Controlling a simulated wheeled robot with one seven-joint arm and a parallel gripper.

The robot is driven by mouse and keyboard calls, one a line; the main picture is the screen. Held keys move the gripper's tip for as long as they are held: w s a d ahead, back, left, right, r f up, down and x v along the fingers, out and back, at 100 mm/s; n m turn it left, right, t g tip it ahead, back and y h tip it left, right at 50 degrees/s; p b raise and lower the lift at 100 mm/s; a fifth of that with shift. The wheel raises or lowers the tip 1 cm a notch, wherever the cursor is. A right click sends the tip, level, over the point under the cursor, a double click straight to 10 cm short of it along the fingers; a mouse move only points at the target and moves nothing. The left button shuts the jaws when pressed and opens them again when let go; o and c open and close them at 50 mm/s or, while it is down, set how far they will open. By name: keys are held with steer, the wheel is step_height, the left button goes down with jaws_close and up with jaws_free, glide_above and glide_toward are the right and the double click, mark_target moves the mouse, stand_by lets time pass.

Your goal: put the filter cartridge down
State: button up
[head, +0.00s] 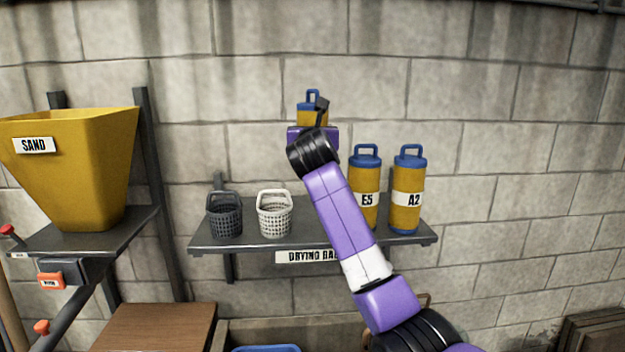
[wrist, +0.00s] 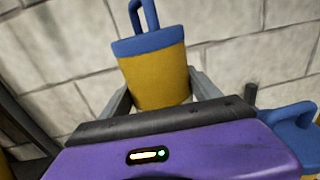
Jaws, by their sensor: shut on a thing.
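A yellow filter cartridge with a blue cap and loop handle shows at the top of my arm in the head view (head: 312,107). It also shows in the wrist view (wrist: 160,75), between the two grey fingers of my gripper (wrist: 163,98), which is shut on it. In the head view the cartridge's lower part is hidden behind my gripper and wrist. It appears raised above the drying shelf (head: 240,242). Two similar cartridges stand upright on the shelf's right part: one labelled E5 (head: 364,180) and one labelled A2 (head: 407,185).
A dark basket (head: 224,215) and a white basket (head: 274,214) stand on the shelf's left part. Bare shelf shows between the white basket and my arm. A yellow sand hopper (head: 75,175) stands farther left. A block wall (head: 480,110) is behind.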

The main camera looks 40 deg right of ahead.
step_height(320, 180, down, 12)
steer(key=shift+f+p, duration=0.1)
steer(key=shift+p, duration=0.5)
steer(key=o, duration=1.7)
steer(key=shift+f, duration=0.15)
steer(key=shift+c, duration=0.2)
